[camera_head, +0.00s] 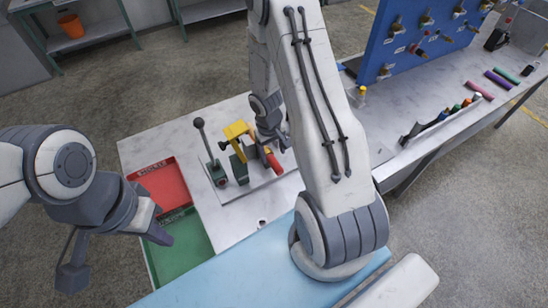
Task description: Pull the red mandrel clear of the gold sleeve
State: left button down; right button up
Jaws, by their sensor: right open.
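The red mandrel (273,161) shows as a short red rod at the right of a fixture on the white table. A small gold-coloured bit at its upper end may be the gold sleeve; it is too small to tell how far the two overlap. My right gripper (272,142) is open, pointing down at the mandrel's upper end, and its fingers partly hide that spot. I cannot tell whether they touch it. My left gripper (116,254) is open and empty, with its fingers wide apart, at the lower left near the green tray.
The fixture has a yellow block (237,131) and a black-knobbed lever (203,137). A red tray (160,187) and a green tray (187,256) lie at the table's left. My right arm covers the middle.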

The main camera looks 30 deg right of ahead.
aim_at(274, 162)
jog(key=f+b, duration=0.1)
jog(key=f, duration=0.4)
jog(key=shift+d+b, duration=0.2)
jog(key=shift+b, duration=0.15)
grip_shut()
